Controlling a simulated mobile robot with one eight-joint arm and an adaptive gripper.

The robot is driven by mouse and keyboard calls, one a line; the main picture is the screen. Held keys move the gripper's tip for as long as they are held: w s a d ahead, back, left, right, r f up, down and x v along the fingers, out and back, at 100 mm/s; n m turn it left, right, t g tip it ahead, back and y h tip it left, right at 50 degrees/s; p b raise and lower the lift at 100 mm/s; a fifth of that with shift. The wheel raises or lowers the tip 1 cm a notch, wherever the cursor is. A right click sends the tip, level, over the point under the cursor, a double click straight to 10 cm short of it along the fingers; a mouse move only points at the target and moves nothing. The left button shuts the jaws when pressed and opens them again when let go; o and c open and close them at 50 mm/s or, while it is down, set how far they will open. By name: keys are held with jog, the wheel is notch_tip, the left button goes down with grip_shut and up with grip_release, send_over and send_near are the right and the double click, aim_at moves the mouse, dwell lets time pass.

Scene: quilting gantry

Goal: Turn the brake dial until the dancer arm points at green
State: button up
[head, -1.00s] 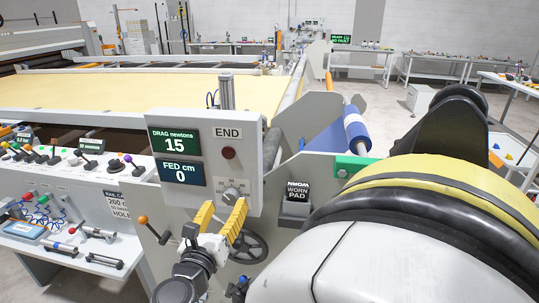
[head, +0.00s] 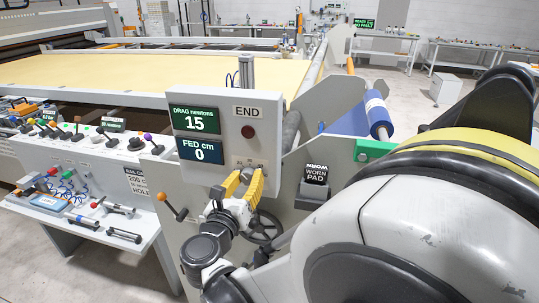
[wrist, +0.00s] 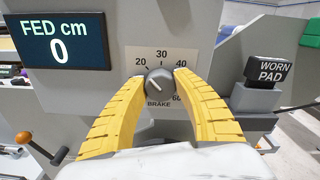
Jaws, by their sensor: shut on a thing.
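The grey brake dial (wrist: 160,84) sits below a pale scale plate (wrist: 161,57) reading 20, 30, 40 and 60, with BRAKE printed beneath. A light mark crosses the dial's face, pointing to the upper left. My gripper (head: 244,180) has its two yellow fingers on either side of the dial, shut on it. In the wrist view the fingers flank the dial left and right. The drag display (head: 196,121) reads 15 newtons. The fed display (head: 200,151) reads 0 cm. A green block (head: 372,150) shows right of the panel. I cannot make out the dancer arm.
A WORN PAD block (head: 315,182) stands right of the panel. An orange-knobbed lever (head: 171,205) and a dark handwheel (head: 263,228) are near my gripper. A bench with tools (head: 100,215) lies left. A blue roll (head: 378,117) is behind.

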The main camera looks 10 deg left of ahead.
jog(key=shift+m, duration=0.3)
jog(key=shift+m+b, duration=0.55)
jog(key=shift+m, duration=2.55)
jog(key=o, duration=1.2)
jog(key=shift+d, duration=0.1)
jog(key=shift+c, duration=0.2)
jog(key=s+a, duration=0.1)
jog(key=s, duration=1.1)
